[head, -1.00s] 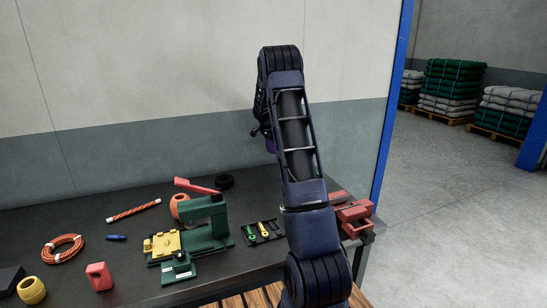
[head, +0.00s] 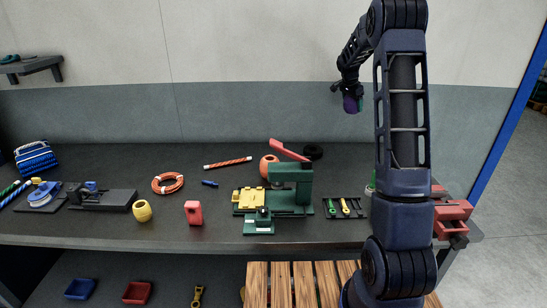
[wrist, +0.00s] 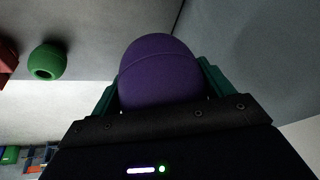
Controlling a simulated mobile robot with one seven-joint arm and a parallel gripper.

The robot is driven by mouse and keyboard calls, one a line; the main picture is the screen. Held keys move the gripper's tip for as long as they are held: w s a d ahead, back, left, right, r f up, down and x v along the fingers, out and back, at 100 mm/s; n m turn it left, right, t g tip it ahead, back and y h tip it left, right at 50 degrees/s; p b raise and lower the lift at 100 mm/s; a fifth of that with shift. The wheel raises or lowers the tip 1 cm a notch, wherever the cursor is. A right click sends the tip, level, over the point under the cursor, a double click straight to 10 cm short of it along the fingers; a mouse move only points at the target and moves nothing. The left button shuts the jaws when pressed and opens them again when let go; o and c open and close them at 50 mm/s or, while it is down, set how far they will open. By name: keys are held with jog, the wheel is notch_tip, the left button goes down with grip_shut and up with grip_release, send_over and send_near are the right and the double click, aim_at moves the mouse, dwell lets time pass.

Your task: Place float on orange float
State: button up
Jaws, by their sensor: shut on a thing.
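My gripper (head: 349,90) is raised above the back right of the workbench, shut on a purple float (head: 352,104). In the wrist view the purple float (wrist: 158,72) fills the space between the green fingertips. The orange float (head: 267,166) stands on the bench, partly hidden by the green press and its red lever. My gripper is above and to the right of it, well apart. The top of the orange float is partly visible.
The green press (head: 290,185) with a yellow block (head: 249,199) stands in front of the orange float. A black ring (head: 313,151) lies behind it. A red vise (head: 452,215) is at the right edge. A green float (wrist: 47,62) shows in the wrist view.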

jog(key=s+a+r+n+t+y, duration=0.15)
jog(key=s+a, duration=0.25)
jog(key=a, duration=0.7)
jog(key=s+a+r+n+g, duration=0.1)
jog(key=s+a+r+n, duration=0.2)
jog(key=a, duration=0.8)
notch_tip(320, 180, up, 3)
jog(key=n+t+y, duration=0.1)
jog(key=n+y, duration=0.1)
jog(key=n, duration=0.4)
send_over(270, 158)
notch_tip(270, 158, down, 20)
jog(key=shift+s+a+r, duration=0.1)
jog(key=o, duration=1)
jog(key=v, duration=1.2)
